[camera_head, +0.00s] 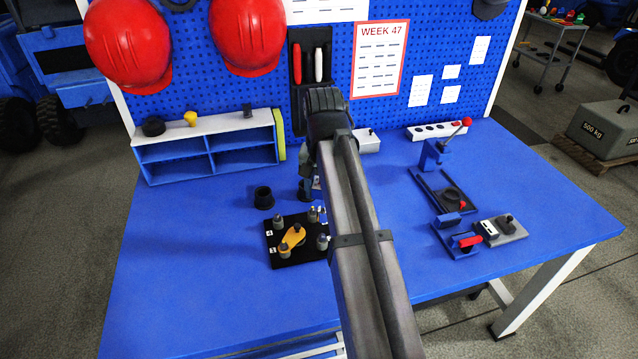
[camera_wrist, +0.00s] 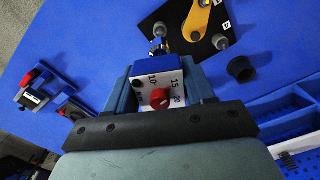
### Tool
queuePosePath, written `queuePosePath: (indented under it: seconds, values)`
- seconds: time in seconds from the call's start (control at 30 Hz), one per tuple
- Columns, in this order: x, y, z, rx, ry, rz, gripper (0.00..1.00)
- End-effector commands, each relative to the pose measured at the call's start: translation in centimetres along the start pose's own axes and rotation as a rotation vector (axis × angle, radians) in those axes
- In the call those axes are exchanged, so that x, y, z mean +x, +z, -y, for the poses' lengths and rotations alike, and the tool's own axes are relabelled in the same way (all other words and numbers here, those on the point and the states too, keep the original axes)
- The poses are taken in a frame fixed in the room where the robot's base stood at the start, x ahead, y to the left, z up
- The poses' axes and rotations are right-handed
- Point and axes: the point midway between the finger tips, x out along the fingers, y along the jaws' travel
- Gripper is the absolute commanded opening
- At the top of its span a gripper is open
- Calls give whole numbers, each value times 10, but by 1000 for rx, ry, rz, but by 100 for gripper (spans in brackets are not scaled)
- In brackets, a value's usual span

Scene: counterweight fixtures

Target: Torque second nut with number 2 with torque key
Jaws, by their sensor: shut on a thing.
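My gripper (camera_wrist: 160,88) is shut on the torque key (camera_wrist: 146,70), a block with a white dial face, numbers and a red knob. Its narrow metal end points toward the black plate (camera_wrist: 152,17) at the top of the wrist view. Several grey nuts stand on the plate around a yellow arm; one nut (camera_wrist: 159,30) is close to the key's end, but I cannot tell whether they touch. In the head view my arm hides most of the gripper and the right side of the black plate (camera_head: 285,263). I cannot read a number 2.
A black cup (camera_head: 263,198) stands just behind the plate. A blue shelf (camera_head: 208,157) is at the back left. Blue fixtures (camera_head: 455,236) with red handles are on the right. The front left of the blue table (camera_head: 175,290) is clear.

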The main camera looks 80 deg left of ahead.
Motion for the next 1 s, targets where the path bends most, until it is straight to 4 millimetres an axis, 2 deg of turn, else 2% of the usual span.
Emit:
queuePosePath:
  seconds: [0.57,1.0]
  values:
    - [46,0,0,3,0,1,5]
    - [46,0,0,3,0,0,5]
